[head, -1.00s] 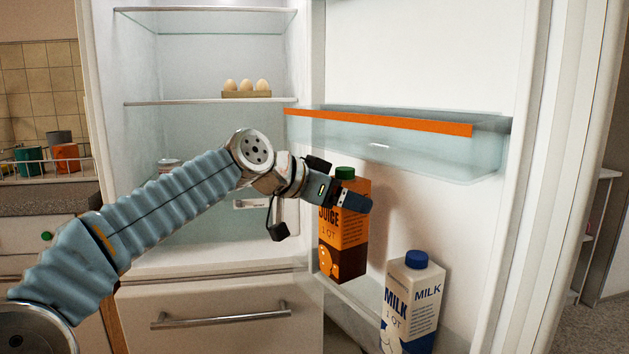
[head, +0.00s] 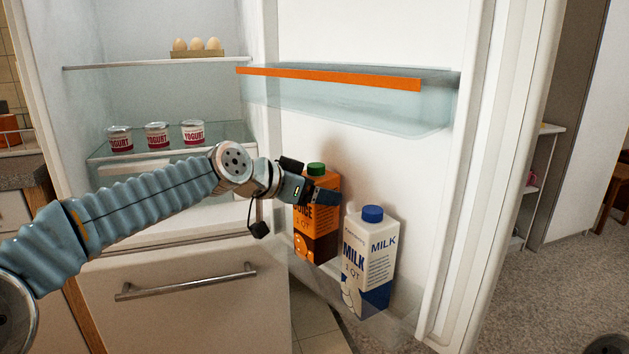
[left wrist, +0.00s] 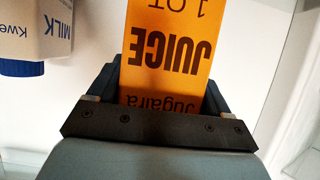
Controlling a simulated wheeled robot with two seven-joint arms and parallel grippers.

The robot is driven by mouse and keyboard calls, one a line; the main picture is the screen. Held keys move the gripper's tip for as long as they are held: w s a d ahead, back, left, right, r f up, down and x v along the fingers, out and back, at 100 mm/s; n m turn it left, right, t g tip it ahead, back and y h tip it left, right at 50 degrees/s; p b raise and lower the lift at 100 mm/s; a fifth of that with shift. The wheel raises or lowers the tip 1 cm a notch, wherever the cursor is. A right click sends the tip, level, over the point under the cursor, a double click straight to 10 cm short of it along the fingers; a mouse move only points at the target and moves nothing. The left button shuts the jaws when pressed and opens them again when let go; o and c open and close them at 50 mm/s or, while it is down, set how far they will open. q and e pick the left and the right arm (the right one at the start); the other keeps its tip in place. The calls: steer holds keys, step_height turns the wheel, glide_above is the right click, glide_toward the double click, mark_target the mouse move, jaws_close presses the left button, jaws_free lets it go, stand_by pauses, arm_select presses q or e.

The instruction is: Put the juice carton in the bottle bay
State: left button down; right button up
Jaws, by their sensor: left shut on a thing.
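The orange juice carton (head: 316,235) with a green cap is upright at the fridge door, left of the milk carton. My left gripper (head: 322,194) is shut on its upper part. In the left wrist view the juice carton (left wrist: 168,50) sits between the two fingers of my left gripper (left wrist: 160,95). The bottle bay (head: 385,318) is the low clear bin on the door, and the milk carton (head: 369,262) stands in it. I cannot tell whether the juice carton's base touches the bay floor. My right gripper is not in view.
A clear upper door shelf with an orange edge (head: 330,79) is above the cartons. Yogurt cups (head: 157,136) and an egg holder (head: 197,54) stand on the fridge shelves. A drawer (head: 190,300) is below. The milk carton (left wrist: 38,35) is close beside the juice.

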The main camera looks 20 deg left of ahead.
mark_target(316, 226)
arm_select(q)
steer(key=f, duration=0.3)
steer(key=shift+w+d+f, duration=0.15)
steer(key=shift+w+f, duration=0.05)
steer(key=shift+f, duration=0.05)
steer(key=shift+f, duration=0.15)
jaws_free()
steer(key=shift+s, duration=0.1)
